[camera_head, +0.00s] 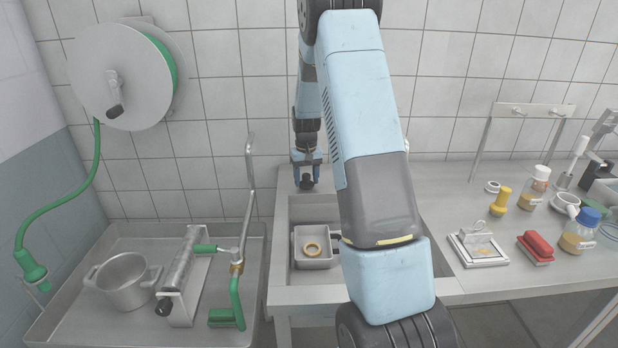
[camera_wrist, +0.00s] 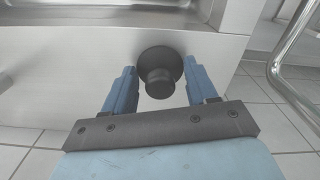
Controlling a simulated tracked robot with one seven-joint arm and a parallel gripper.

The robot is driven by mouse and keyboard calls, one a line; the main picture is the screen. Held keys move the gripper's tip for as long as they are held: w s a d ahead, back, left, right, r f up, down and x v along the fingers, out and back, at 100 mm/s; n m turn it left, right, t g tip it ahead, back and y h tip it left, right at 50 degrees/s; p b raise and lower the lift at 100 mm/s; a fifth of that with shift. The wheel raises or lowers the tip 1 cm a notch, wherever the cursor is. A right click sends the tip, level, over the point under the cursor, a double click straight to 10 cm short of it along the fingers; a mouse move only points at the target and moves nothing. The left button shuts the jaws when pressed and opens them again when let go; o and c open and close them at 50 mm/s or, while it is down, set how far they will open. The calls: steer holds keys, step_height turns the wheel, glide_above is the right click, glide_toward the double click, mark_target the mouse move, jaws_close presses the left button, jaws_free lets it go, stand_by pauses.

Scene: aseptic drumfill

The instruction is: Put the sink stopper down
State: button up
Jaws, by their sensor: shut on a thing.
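The sink stopper (camera_wrist: 160,68) is black and round, with a wide disc and a narrower knob. In the wrist view it sits between the two blue fingers of my gripper (camera_wrist: 160,90), which is shut on it. In the head view my gripper (camera_head: 306,172) points down near the back rim of the steel sink (camera_head: 312,208), with the dark stopper (camera_head: 306,184) at its tips. I cannot tell whether the stopper touches the steel below it. The drain is not visible.
My arm hides the sink's right part. A pot (camera_head: 123,283) stands in the left basin. Bottles, a red brush (camera_head: 536,247) and a white tray (camera_head: 478,250) are on the right counter.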

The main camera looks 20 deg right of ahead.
mark_target(306, 174)
steer(key=o, duration=1.2)
steer(key=shift+f, duration=0.1)
steer(key=shift+c, duration=0.2)
step_height(306, 174, up, 12)
steer(key=s+a+r+t, duration=0.1)
steer(key=s+a+r, duration=0.4)
steer(key=s+r, duration=0.3)
steer(key=s+a+r+t, duration=0.1)
steer(key=s+a+r, duration=0.2)
steer(key=s, duration=0.3)
steer(key=s+a+r+n+t, duration=0.1)
steer(key=s+a+r, duration=0.2)
steer(key=s, duration=0.4)
steer(key=s+a+r+t, duration=0.1)
steer(key=s+a+r, duration=0.15)
steer(key=s, duration=0.35)
steer(key=s+f+t, duration=0.1)
steer(key=s, duration=0.9)
steer(key=shift+a+n+t, duration=0.3)
steer(key=shift+a+n, duration=0.1)
steer(key=shift+a, duration=0.05)
